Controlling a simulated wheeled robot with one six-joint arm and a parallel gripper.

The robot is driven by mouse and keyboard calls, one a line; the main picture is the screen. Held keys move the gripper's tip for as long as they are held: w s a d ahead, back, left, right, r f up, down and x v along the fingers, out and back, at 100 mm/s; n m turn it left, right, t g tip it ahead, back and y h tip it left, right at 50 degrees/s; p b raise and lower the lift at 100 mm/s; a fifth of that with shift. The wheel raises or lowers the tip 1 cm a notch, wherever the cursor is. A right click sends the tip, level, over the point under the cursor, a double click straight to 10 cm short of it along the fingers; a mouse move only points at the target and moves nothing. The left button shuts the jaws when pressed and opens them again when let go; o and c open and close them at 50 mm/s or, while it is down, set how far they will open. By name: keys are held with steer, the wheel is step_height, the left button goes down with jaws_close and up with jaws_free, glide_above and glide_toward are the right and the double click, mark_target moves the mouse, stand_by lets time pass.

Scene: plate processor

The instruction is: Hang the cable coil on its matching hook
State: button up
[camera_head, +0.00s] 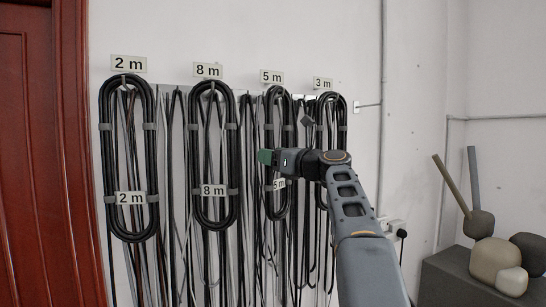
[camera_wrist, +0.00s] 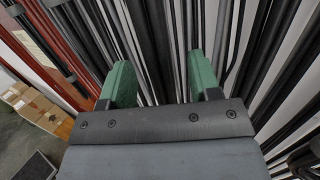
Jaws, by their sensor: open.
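Several black cable coils hang in a row on the wall below length signs. The first coil (camera_head: 151,160) and its tag (camera_head: 130,198) read 2 m, under the 2 m sign (camera_head: 129,64). The second coil (camera_head: 233,160) has an 8 m tag (camera_head: 213,190) under the 8 m sign (camera_head: 208,71). The third coil (camera_head: 268,112) has a partly covered 5 m tag (camera_head: 279,184) under the 5 m sign (camera_head: 271,77). The fourth coil (camera_head: 342,112) hangs under the 3 m sign (camera_head: 322,84); my arm hides its lower part. My gripper (camera_head: 265,157) is open in front of the 5 m coil. In the wrist view, dark cables show between its green fingers (camera_wrist: 160,78); contact is unclear.
Loose thin cables hang between and below the coils. A red-brown door (camera_head: 30,150) stands at left. A wall pipe (camera_head: 382,100) and socket (camera_head: 397,226) are at right. Rounded stone-like objects (camera_head: 495,258) sit on a dark block. Cardboard boxes (camera_wrist: 35,105) show in the wrist view.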

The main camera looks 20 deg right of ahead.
steer(key=b+v, duration=0.4)
steer(key=v, duration=0.9)
steer(key=shift+s, duration=0.35)
steer(key=shift+d, duration=0.1)
